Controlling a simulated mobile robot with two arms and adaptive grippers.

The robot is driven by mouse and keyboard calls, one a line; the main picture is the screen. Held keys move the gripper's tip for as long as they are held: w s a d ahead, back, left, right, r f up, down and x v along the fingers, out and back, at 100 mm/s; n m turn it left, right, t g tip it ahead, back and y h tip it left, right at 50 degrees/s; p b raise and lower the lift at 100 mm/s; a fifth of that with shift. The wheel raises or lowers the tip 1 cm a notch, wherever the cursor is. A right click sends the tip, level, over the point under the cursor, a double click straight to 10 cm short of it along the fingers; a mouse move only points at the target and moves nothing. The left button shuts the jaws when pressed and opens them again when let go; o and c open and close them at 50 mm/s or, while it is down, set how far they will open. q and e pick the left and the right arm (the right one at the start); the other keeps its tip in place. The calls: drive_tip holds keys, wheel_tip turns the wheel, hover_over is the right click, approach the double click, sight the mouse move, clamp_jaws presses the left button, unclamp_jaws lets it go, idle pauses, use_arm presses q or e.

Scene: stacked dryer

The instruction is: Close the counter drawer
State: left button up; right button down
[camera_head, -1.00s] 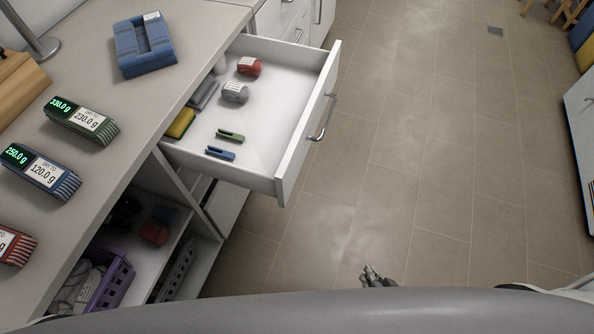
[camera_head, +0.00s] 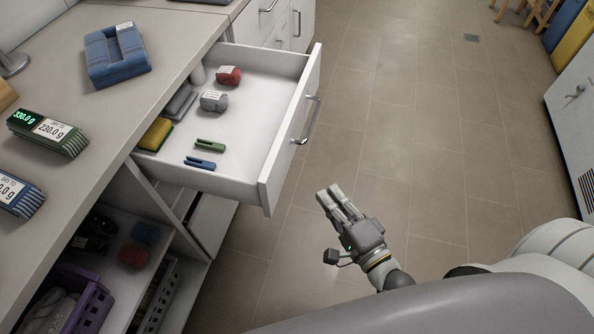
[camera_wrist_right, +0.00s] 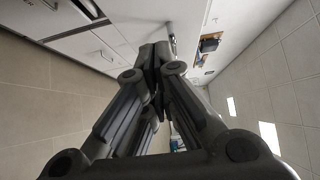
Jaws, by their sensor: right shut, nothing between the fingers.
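The counter drawer (camera_head: 293,143) is pulled out from under the counter, its white front facing right with a metal bar handle (camera_head: 307,120). Inside lie a red roll (camera_head: 228,76), a grey roll (camera_head: 214,101), a yellow sponge-like block (camera_head: 155,134), a green clip (camera_head: 210,146) and a blue clip (camera_head: 199,163). My right gripper (camera_head: 329,192) is shut and empty, over the floor to the right of the drawer's near front corner and apart from it. In the right wrist view its closed fingers (camera_wrist_right: 154,55) fill the middle. My left gripper is not in view.
Below is an open shelf with a purple basket (camera_head: 84,300). Floor (camera_head: 400,150) right of the drawer is clear. A white cabinet (camera_head: 575,110) stands at far right.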

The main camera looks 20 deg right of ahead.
approach(287, 157)
drive_tip(key=w+d, duration=0.2)
drive_tip(key=w, duration=0.1)
drive_tip(key=shift+w+a+r+p, duration=0.1)
drive_tip(key=shift+w+a+p, duration=0.2)
drive_tip(key=shift+a, duration=0.4)
drive_tip(key=shift+w+a+r+p, duration=0.1)
drive_tip(key=shift+w+a+p, duration=0.1)
drive_tip(key=shift+w+a, duration=0.4)
drive_tip(key=shift+s+a, duration=0.15)
drive_tip(key=shift+s, duration=0.05)
drive_tip(key=shift+a, duration=0.1)
